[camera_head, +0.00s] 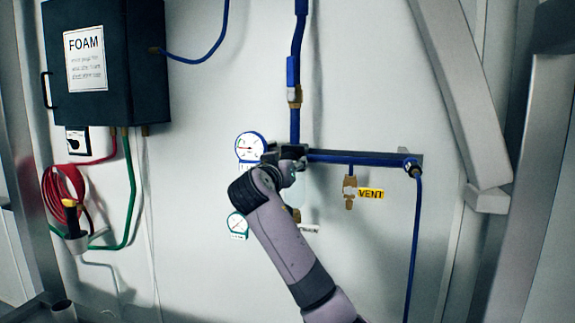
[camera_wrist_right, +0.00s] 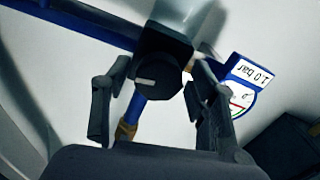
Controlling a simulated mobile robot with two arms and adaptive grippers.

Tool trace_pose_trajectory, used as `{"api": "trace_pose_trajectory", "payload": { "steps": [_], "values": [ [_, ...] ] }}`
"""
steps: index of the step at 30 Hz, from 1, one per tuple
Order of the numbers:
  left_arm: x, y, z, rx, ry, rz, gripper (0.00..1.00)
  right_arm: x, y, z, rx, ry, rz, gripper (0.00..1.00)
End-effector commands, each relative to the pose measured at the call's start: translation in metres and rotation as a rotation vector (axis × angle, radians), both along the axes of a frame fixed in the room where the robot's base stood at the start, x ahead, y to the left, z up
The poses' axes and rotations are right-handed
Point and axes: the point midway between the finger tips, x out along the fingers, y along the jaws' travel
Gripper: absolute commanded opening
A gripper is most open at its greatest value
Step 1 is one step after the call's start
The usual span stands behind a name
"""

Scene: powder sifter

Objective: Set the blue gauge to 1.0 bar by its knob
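The blue gauge (camera_head: 250,147) is a round white dial with a blue rim on the wall, just left of my right gripper (camera_head: 283,160). In the right wrist view the gauge (camera_wrist_right: 240,98) is partly cut by a finger, with an upside-down "1.0 bar" label (camera_wrist_right: 252,75) beside it; its needle is too unclear to read. The black knob (camera_wrist_right: 158,76) with a white mark sits between the spread fingers of my right gripper (camera_wrist_right: 154,92). The fingers look apart from the knob on both sides. My left gripper is not in view.
A blue pipe (camera_head: 355,158) runs right from the knob area to a vertical blue hose. A brass valve (camera_head: 349,190) hangs beside a yellow VENT label (camera_head: 371,194). A green-rimmed gauge (camera_head: 237,225) is below. The dark FOAM box (camera_head: 110,108) is at left.

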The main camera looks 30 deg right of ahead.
Motion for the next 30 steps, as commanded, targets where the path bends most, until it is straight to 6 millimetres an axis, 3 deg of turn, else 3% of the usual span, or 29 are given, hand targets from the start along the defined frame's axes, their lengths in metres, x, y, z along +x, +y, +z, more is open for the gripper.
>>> {"api": "trace_pose_trajectory", "payload": {
  "steps": [13,30],
  "values": [
    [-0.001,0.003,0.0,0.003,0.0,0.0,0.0,-0.004,0.006,0.0,-0.002,-0.002,0.002,0.59],
    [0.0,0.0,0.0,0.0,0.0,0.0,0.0,-0.071,0.084,0.0,0.0,-0.002,0.003,0.59]
  ]
}}
